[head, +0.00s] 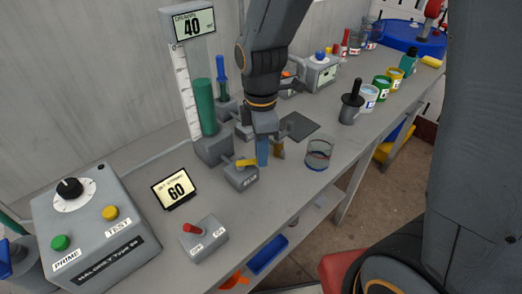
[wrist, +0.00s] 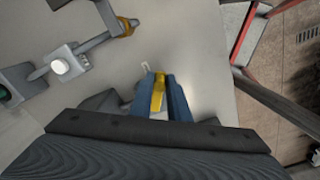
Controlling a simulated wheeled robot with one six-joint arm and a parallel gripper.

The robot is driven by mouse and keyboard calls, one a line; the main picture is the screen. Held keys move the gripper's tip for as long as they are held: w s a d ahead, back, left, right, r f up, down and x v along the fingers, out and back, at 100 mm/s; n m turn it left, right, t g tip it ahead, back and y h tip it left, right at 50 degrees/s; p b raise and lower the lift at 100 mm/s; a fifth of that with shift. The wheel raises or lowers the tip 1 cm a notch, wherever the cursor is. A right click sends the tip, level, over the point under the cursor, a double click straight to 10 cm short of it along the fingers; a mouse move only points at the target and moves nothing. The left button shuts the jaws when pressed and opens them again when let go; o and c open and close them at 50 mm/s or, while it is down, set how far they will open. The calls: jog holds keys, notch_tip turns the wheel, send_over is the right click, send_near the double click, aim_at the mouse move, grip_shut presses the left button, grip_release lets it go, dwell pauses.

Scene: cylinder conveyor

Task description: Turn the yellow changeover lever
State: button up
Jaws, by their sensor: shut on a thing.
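The yellow changeover lever (head: 245,162) sits on a small grey block (head: 241,179) with a dark label, near the bench's front edge in the head view. My gripper (head: 262,154) reaches down from above, with a blue finger beside the lever's right end. In the wrist view the lever (wrist: 158,94) stands between the two blue fingers of my gripper (wrist: 160,82), which are shut on it. The block under it is mostly hidden there by my gripper.
A green cylinder (head: 205,107) stands just behind the block. A yellow-tipped nozzle (head: 279,150) is close to the right of my gripper, and a clear beaker (head: 318,154) stands beyond it. A "60" display (head: 174,188) and a red-switch box (head: 204,238) are at the left front.

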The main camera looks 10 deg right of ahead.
jog(key=shift+o, duration=0.3)
jog(key=shift+s+p, duration=0.35)
jog(key=shift+s, duration=0.45)
jog(key=shift+o, duration=0.7)
jog(key=shift+s+a+p, duration=0.25)
jog(key=shift+s+p, duration=0.1)
jog(key=shift+s, duration=0.2)
jog(key=shift+o, duration=0.2)
jog(key=shift+s+a, duration=0.1)
jog(key=shift+o, duration=0.5)
jog(key=shift+s+a+p, duration=0.35)
jog(key=shift+s+a, duration=0.05)
jog(key=shift+s, duration=0.05)
